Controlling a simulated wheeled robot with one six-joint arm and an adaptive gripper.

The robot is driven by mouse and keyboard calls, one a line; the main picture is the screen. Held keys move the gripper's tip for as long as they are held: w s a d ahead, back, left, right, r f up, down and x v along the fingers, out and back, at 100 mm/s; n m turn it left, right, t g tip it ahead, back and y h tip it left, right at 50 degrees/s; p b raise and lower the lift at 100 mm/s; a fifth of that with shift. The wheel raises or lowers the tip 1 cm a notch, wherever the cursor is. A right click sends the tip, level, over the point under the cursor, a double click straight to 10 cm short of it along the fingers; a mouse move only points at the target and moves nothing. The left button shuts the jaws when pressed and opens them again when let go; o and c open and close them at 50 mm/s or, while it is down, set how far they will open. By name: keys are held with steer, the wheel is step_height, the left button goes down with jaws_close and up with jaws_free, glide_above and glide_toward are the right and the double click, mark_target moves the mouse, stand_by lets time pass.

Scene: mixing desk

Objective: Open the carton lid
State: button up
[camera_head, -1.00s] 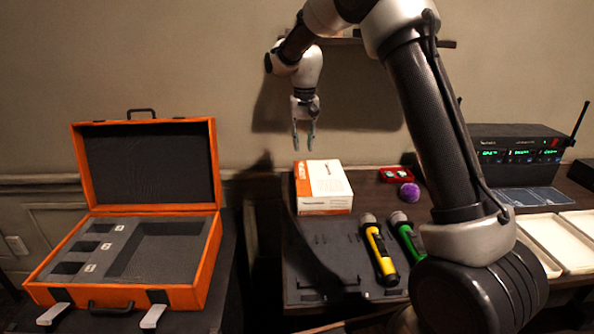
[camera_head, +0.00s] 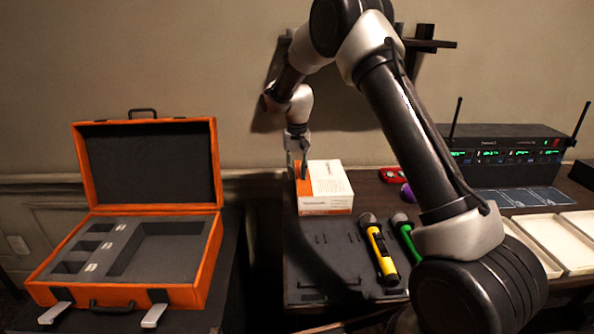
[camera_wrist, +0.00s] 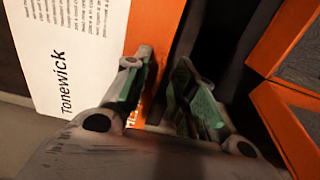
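The carton (camera_head: 327,187) is a white box with orange sides and its lid is down. It lies on the table's back left part. In the wrist view the carton (camera_wrist: 75,50) shows its white printed top, the word Tonewick and an orange band along one edge. My gripper (camera_head: 298,170) points down at the carton's left end. In the wrist view my gripper (camera_wrist: 164,62) is open, one finger over the orange band and the other beyond the carton's edge. I cannot tell whether either finger touches it.
An open orange case (camera_head: 195,260) with grey foam stands to the left. A yellow microphone (camera_head: 380,250) and a green one (camera_head: 408,240) lie on a dark mat (camera_head: 320,262). A receiver (camera_head: 510,155) and white trays (camera_head: 550,245) are at right.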

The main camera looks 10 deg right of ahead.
mark_target(315, 177)
steer(key=shift+c, duration=0.4)
jaws_close()
steer(key=shift+r, duration=0.1)
steer(key=shift+d+r+y, duration=0.25)
steer(key=shift+r+y, duration=0.25)
steer(key=shift+r, duration=0.2)
steer(key=s+d+r+t+y, duration=0.2)
steer(key=s+d+r+y, duration=0.1)
steer(key=d+r+y, duration=0.9)
steer(key=d, duration=0.4)
steer(key=shift+s+d+r+t+y, duration=0.2)
steer(key=shift+d+r+t+y, duration=0.1)
steer(key=shift+y, duration=0.1)
